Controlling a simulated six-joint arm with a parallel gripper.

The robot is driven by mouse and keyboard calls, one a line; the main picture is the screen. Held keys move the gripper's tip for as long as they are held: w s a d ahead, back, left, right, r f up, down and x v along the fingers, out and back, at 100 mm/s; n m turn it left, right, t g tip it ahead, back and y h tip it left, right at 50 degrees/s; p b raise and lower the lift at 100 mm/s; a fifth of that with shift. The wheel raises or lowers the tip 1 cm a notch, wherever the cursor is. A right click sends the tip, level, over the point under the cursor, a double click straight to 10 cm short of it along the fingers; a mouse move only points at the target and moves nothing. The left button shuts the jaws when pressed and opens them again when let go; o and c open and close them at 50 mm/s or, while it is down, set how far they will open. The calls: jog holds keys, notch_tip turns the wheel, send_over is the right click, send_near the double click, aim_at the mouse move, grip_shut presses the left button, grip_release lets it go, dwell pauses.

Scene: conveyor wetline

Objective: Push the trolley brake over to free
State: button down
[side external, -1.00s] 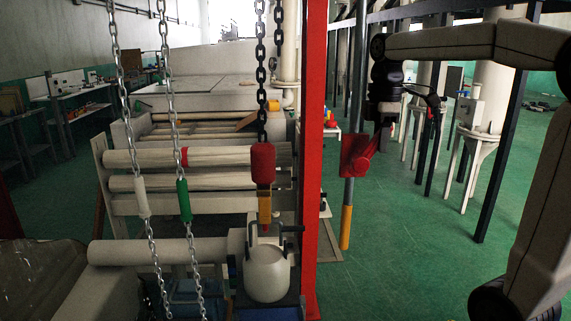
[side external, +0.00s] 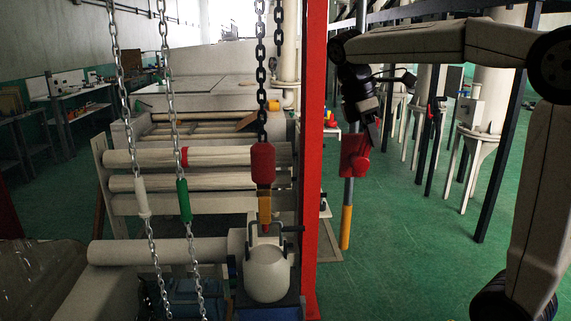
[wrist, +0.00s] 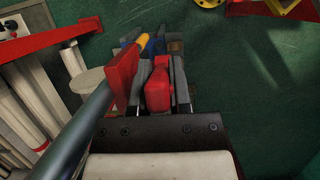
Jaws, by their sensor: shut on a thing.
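The trolley brake shows as a red plate (side external: 352,152) on a grey upright pole, with a red lever at its right side. In the wrist view the red plate (wrist: 121,76) stands left of my gripper, and the red lever (wrist: 158,88) lies between the two grey fingers. My gripper (wrist: 160,72) is shut on this lever. In the side view my gripper (side external: 369,138) comes down from above, tilted, and meets the lever just right of the plate. The lever's upper end is hidden by my gripper there.
The grey pole (wrist: 80,128) passes close along my gripper's left, with a yellow lower part (side external: 346,227). A red post (side external: 312,160) stands left of it. Chains with a red-and-yellow pendant (side external: 263,165) hang farther left. Green floor (side external: 400,235) lies open to the right.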

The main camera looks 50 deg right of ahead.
jog(key=shift+w+a+r+g+h, duration=0.2)
jog(key=shift+w+a+g+h, duration=0.35)
jog(key=shift+g+h, duration=0.45)
jog(key=c, duration=0.6)
grip_release()
jog(key=shift+o, duration=0.2)
jog(key=v, duration=0.7)
jog(key=shift+w+a+r, duration=0.1)
